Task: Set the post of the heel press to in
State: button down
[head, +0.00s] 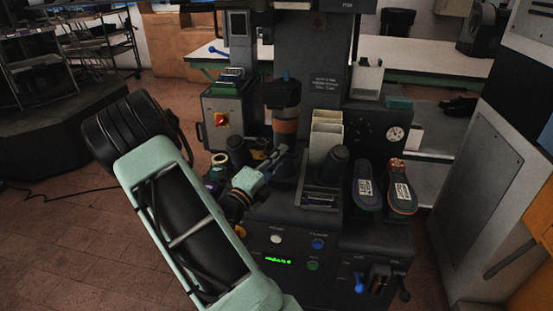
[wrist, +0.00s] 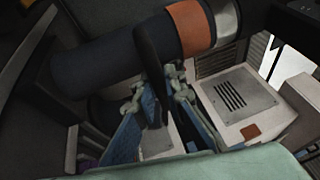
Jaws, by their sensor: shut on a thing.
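The heel press (head: 335,215) is a dark machine in the middle of the head view. Its upright dark column with an orange band (head: 285,112) stands at the centre and lies across the top of the wrist view (wrist: 110,65). My gripper (head: 279,154) is in front of the column's lower part. In the wrist view its blue-padded fingers (wrist: 162,115) are on either side of a slim black bar (wrist: 152,55), closed on it. The bar passes in front of the column. I cannot tell whether this bar is the post or how it is set.
Two shoe soles (head: 366,190) lie right of cream bins (head: 327,133). A control box with a red switch (head: 221,119) is on the left. Buttons and a green display (head: 278,261) are on the front. A cabinet (head: 490,165) stands at right; the floor at left (head: 75,220) is mostly clear.

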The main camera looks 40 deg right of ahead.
aim_at(286, 136)
jog(key=w+d+p, duration=0.1)
jog(key=w+d, duration=0.2)
jog(key=d, duration=0.1)
jog(key=w+d+p, duration=0.1)
jog(key=w+d, duration=0.3)
jog(key=shift+r, duration=0.2)
jog(key=shift+w, duration=0.1)
jog(key=c, duration=2)
grip_release()
jog(key=shift+d+f, duration=0.1)
jog(key=shift+d, duration=0.1)
jog(key=shift+o, duration=0.2)
jog(key=v, duration=1.2)
